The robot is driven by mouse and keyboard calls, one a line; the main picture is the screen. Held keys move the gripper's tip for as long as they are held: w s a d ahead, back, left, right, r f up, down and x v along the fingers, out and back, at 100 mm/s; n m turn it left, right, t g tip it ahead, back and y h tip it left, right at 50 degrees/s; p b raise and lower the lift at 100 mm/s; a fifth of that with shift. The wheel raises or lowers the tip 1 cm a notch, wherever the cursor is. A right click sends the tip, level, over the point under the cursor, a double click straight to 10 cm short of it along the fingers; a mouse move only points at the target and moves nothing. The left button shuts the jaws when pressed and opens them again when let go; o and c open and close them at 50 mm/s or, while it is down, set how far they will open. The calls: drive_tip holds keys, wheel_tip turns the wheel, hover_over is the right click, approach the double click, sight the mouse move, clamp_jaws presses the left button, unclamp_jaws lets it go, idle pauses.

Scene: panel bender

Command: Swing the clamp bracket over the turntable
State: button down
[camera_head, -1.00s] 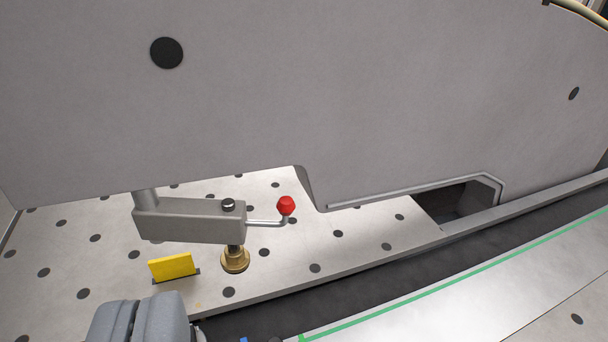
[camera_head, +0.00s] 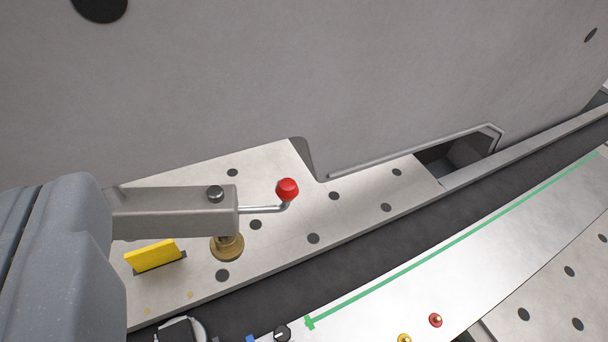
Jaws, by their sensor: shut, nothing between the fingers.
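The clamp bracket (camera_head: 175,212) is a grey horizontal arm at left, with a dark bolt on top. A thin rod with a red knob (camera_head: 287,189) sticks out from its right end. Below that end is a brass foot (camera_head: 227,246), at the perforated light plate (camera_head: 345,212); I cannot tell whether it touches. The bracket's left end is hidden behind a large grey part of my own arm. My gripper's fingers do not show. I cannot tell which surface is the turntable.
A big grey machine panel (camera_head: 300,80) stands close behind, with a recess (camera_head: 455,155) at lower right. A yellow block (camera_head: 154,255) sits in front of the bracket. A dark strip and a green-lined panel (camera_head: 420,268) with buttons run along the front.

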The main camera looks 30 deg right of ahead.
drive_tip(key=w+d+f+m+g+y, duration=0.1)
drive_tip(key=w+d+f+g+y, duration=0.2)
drive_tip(key=f, duration=0.5)
drive_tip(key=w+d+f+m+g+y, duration=0.1)
drive_tip(key=w+d+f+y, duration=0.15)
drive_tip(key=w+f, duration=0.45)
drive_tip(key=w+d+f+m+g+y, duration=0.1)
drive_tip(key=w+d+f+g+y, duration=0.15)
drive_tip(key=f, duration=0.65)
drive_tip(key=w+d+f+m+t+y, duration=0.1)
drive_tip(key=d+f+m+t+y, duration=0.1)
drive_tip(key=d, duration=0.7)
drive_tip(key=w+d+f+m+t+y+p, duration=0.1)
drive_tip(key=d+f+m+t+y, duration=0.1)
drive_tip(key=d, duration=0.7)
drive_tip(key=shift+d+f+m+t+y, duration=0.3)
drive_tip(key=shift+f+t, duration=0.25)
drive_tip(key=shift+f, duration=0.4)
drive_tip(key=shift+a, duration=0.1)
drive_tip(key=p+x, duration=0.1)
drive_tip(key=x, duration=0.9)
